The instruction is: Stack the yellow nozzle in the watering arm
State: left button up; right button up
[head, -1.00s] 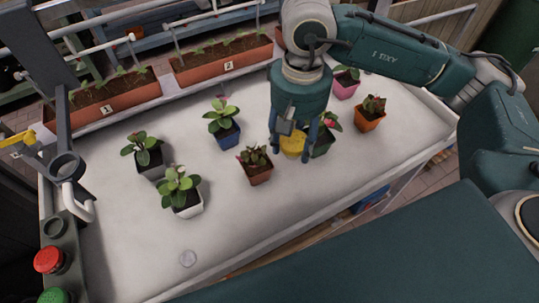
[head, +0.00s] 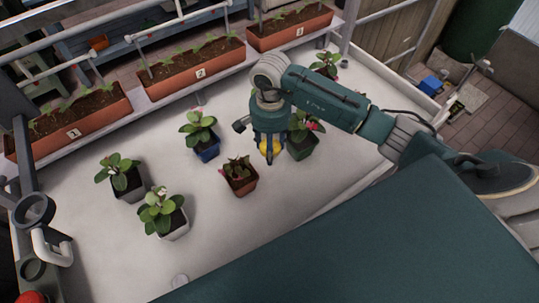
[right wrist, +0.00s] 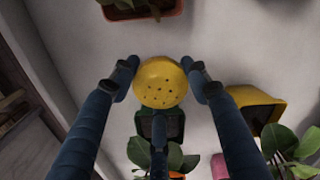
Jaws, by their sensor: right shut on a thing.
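In the head view the nozzle (head: 270,146) shows below my right gripper (head: 268,158), over the white table beside a green pot. The watering arm, a dark grey post with a ring (head: 35,210) and a pale bent pipe, stands at the left edge, far from the gripper. My left gripper is not in view.
Potted plants stand around the gripper: a brown pot (head: 241,184), a blue pot (head: 208,151) and a green pot (head: 303,146). A grey pot (head: 128,187) and a white pot (head: 173,228) stand nearer the watering arm. Long planters (head: 203,72) line the back. The table's front left is mostly clear.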

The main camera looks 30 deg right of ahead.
jog(key=shift+f, duration=0.75)
notch_tip(320, 180, down, 4)
jog(key=shift+f+p, duration=0.1)
jog(key=shift+p, duration=0.4)
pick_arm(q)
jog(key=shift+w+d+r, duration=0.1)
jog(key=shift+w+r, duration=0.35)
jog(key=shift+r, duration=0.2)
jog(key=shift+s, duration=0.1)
pick_arm(e)
jog(key=shift+f+b, duration=0.3)
jog(key=shift+b, duration=0.05)
jog(key=o, duration=1.1)
jog(key=shift+r, duration=0.1)
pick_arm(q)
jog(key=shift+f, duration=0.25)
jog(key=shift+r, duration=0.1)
pick_arm(e)
jog(key=shift+r, duration=0.1)
